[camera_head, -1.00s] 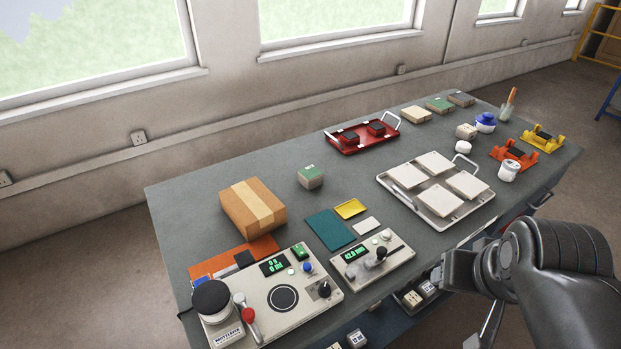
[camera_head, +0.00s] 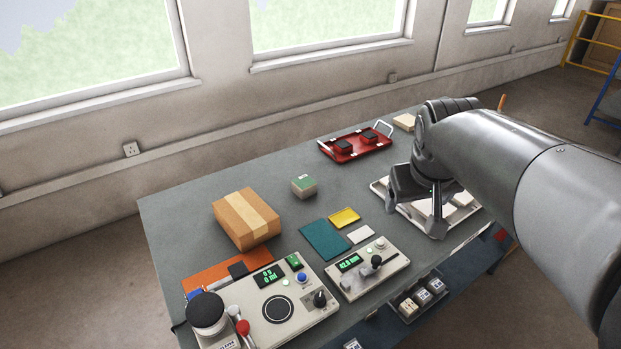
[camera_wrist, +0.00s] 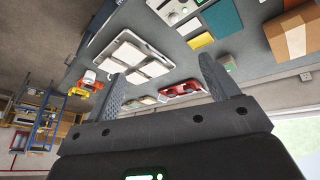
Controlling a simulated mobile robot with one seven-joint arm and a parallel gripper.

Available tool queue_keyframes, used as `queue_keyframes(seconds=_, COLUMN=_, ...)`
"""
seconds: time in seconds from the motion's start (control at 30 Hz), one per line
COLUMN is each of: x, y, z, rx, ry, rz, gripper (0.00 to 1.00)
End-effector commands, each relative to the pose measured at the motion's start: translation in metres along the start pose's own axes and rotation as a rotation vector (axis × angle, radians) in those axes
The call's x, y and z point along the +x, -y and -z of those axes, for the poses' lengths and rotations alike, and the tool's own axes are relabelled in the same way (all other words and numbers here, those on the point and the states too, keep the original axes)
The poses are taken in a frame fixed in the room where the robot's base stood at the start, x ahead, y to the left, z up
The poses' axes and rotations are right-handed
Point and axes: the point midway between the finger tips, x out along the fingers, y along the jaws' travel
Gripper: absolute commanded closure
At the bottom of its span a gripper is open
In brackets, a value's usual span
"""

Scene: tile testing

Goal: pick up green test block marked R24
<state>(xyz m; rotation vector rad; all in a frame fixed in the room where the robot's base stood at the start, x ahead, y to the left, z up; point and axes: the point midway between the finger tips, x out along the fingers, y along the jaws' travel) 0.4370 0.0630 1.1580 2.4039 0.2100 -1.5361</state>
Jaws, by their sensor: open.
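A green-topped block (camera_head: 304,187) with a pale base and a small white label stands on the grey bench, right of the cardboard box. Its marking is too small to read. It also shows in the wrist view (camera_wrist: 230,66), beside the right finger and partly hidden by it. My gripper (camera_head: 415,208) is open and empty, fingers down, in front of the tile tray and right of this block. In the wrist view my gripper (camera_wrist: 161,70) has its fingers wide apart. My arm hides the far right of the bench in the head view.
A cardboard box (camera_head: 246,219) stands left of the green-topped block. A red tray (camera_head: 356,156) with dark blocks lies behind. A tray of pale tiles (camera_head: 379,187) is partly behind my gripper. Instruments (camera_head: 273,305) and flat samples (camera_head: 324,239) occupy the front. Bench around the block is clear.

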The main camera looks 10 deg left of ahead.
Motion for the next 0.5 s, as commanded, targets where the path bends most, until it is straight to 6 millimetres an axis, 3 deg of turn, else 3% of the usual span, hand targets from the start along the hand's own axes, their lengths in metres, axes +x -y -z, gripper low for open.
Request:
queue_keyframes(seconds=0.2, x=0.039, y=0.026, z=0.072, rx=-0.140, ry=0.018, rz=0.039, gripper=0.20)
queue_keyframes(seconds=0.5, x=0.105, y=0.076, z=0.156, rx=-0.305, ry=0.018, rz=0.126, gripper=0.20)
